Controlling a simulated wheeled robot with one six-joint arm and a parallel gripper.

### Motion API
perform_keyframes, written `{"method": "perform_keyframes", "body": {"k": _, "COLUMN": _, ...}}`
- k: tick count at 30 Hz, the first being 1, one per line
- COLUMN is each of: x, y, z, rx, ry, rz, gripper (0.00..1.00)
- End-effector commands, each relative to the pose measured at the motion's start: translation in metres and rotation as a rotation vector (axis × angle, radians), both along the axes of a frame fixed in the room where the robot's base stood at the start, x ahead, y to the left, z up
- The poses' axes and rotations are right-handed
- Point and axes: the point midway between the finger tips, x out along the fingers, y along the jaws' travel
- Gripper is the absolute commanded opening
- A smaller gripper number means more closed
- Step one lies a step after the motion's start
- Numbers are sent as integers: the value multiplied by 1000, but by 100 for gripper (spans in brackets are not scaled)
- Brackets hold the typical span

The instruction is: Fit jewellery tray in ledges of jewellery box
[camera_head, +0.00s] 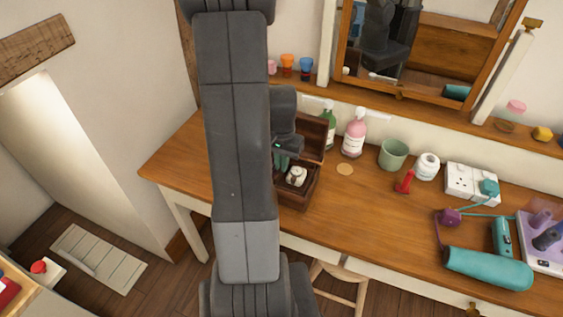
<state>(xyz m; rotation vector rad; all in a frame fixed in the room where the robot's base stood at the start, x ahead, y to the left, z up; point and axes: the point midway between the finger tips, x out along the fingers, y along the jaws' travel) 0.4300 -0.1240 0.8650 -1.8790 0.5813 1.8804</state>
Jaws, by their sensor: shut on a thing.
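The jewellery box (294,199) is a dark wooden box standing open on the dressing table, partly behind my arm. Its raised lid (316,132) leans at the back. Inside the box I see small pale items (297,176). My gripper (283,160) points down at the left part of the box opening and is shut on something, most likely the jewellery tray. The tray's outline and the ledges cannot be made out at this size. My arm covers the left side of the box, so I cannot tell whether the tray is level or touching the ledges.
Behind the box stand a green bottle (328,122) and a pink pump bottle (354,133). To the right are a green cup (393,154), a red object (404,182), a white socket block (470,182) and a teal hair dryer (488,268). The table front right of the box is clear.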

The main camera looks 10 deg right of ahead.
Motion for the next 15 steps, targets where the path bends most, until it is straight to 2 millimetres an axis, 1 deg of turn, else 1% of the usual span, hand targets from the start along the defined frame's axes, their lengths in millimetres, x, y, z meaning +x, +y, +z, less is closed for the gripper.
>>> {"method": "perform_keyframes", "body": {"k": 7, "x": 0, "y": 0, "z": -1, "rx": 0, "ry": 0, "rz": 0, "gripper": 0}}
{"method": "perform_keyframes", "body": {"k": 15, "x": 0, "y": 0, "z": -7, "rx": 0, "ry": 0, "rz": 0, "gripper": 0}}
